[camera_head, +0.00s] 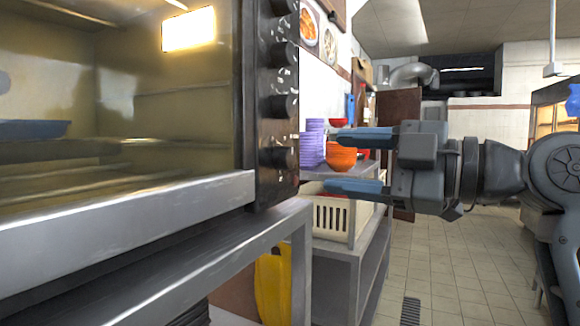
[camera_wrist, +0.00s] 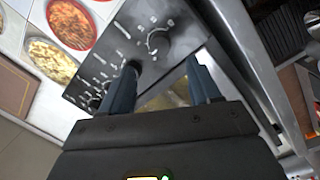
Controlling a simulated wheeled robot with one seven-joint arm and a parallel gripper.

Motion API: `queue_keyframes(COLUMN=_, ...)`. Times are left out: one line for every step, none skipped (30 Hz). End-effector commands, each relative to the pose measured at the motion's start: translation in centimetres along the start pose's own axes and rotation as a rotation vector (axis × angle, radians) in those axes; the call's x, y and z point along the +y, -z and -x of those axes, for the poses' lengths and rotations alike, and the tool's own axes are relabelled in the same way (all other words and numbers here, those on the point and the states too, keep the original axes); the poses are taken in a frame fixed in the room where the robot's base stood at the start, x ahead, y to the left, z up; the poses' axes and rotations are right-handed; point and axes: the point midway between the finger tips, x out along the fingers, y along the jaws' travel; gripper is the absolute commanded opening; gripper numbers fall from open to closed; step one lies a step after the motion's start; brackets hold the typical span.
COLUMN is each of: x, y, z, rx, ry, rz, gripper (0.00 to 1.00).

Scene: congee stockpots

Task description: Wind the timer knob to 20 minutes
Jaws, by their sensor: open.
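The oven's dark control panel (camera_head: 262,85) carries a column of several black knobs. The lowest knob (camera_head: 278,157) is at about the height of my gripper (camera_head: 332,160). I cannot read which knob is the timer, nor its setting. My gripper is open and empty, its two blue fingers pointing left at the panel, with a visible gap to it in the head view. In the wrist view, a knob with white arc marks (camera_wrist: 160,40) shows ahead, between and just beyond the fingertips (camera_wrist: 162,64). The left finger partly covers another knob.
Behind, a shelf holds purple bowls (camera_head: 312,140), orange bowls (camera_head: 341,158) and a cream basket (camera_head: 330,217). Tiled floor (camera_head: 440,260) is clear below my arm.

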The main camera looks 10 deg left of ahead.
Motion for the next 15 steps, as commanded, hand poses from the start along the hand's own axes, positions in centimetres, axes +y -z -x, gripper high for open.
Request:
queue_keyframes(x=0.0, y=0.1, z=-0.4, rx=0.002, ry=0.003, rz=0.001, gripper=0.62)
queue_keyframes(x=0.0, y=0.1, z=-0.7, rx=0.002, ry=0.004, rz=0.001, gripper=0.62)
queue_keyframes(x=0.0, y=0.1, z=-1.2, rx=0.002, ry=0.004, rz=0.000, gripper=0.62)
queue_keyframes(x=0.0, y=0.1, z=-1.6, rx=0.001, ry=0.004, rz=-0.001, gripper=0.62)
queue_keyframes(x=0.0, y=0.1, z=-2.1, rx=0.002, ry=0.004, rz=-0.001, gripper=0.62)
queue_keyframes(x=0.0, y=0.2, z=-2.7, rx=0.002, ry=0.003, rz=-0.001, gripper=0.62)
queue_keyframes(x=0.0, y=0.1, z=-3.2, rx=0.002, ry=0.003, rz=-0.001, gripper=0.62)
queue_keyframes(x=0.0, y=0.1, z=-3.7, rx=0.001, ry=0.004, rz=-0.002, gripper=0.62)
queue_keyframes(x=0.1, y=0.1, z=-4.3, rx=0.001, ry=0.003, rz=-0.002, gripper=0.62)
queue_keyframes(x=0.1, y=0.1, z=-4.8, rx=0.002, ry=0.002, rz=-0.002, gripper=0.62)
queue_keyframes(x=0.0, y=0.1, z=-5.2, rx=0.002, ry=0.003, rz=-0.002, gripper=0.62)
queue_keyframes(x=0.0, y=0.1, z=-5.7, rx=0.001, ry=0.003, rz=-0.002, gripper=0.62)
queue_keyframes(x=0.1, y=0.1, z=-6.1, rx=0.001, ry=0.002, rz=-0.002, gripper=0.62)
queue_keyframes(x=0.1, y=0.1, z=-6.4, rx=0.001, ry=0.001, rz=-0.002, gripper=0.62)
queue_keyframes(x=0.1, y=0.1, z=-6.8, rx=0.001, ry=0.001, rz=-0.002, gripper=0.62)
